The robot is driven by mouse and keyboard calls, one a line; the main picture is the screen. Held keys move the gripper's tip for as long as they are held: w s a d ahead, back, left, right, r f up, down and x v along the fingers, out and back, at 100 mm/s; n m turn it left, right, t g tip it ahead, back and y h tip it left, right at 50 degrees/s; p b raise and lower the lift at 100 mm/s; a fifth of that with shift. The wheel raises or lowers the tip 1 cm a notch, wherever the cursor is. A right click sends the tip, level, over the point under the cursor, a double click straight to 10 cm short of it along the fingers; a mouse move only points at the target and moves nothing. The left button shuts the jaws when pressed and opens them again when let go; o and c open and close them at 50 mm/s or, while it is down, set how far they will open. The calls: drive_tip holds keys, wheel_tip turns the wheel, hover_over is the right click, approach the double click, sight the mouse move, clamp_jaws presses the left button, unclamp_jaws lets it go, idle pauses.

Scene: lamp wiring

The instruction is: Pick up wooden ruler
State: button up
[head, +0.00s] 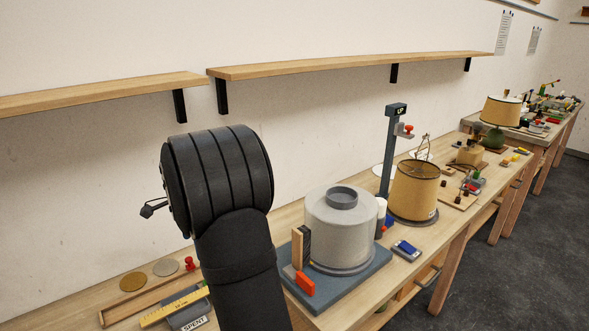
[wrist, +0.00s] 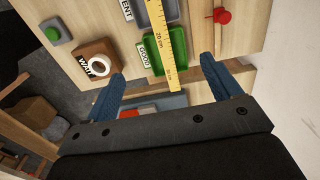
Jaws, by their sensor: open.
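The wooden ruler (wrist: 172,48) is a yellow strip with dark markings and "20 cm" on it. The fingers are open, apart from the ruler on both sides. In the head view part of the ruler (head: 172,307) shows above a grey tray (head: 190,312) labelled SPENT; my arm hides its right part and the gripper fingers.
A wooden WAIT block with a white ring (wrist: 97,65) and a red knob (wrist: 222,15) flank the trays in the wrist view. In the head view a large grey cylinder (head: 340,230) stands right of my arm, with a lamp (head: 414,190) beyond. Wall shelves (head: 350,65) hang behind.

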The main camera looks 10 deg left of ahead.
drive_tip(key=c, duration=0.5)
drive_tip(key=w+d, duration=0.4)
drive_tip(key=f, duration=1.1)
drive_tip(key=shift+s+a, duration=0.15)
drive_tip(key=shift+a, duration=0.1)
drive_tip(key=shift+d+f, duration=0.2)
drive_tip(key=shift+f, duration=2.9)
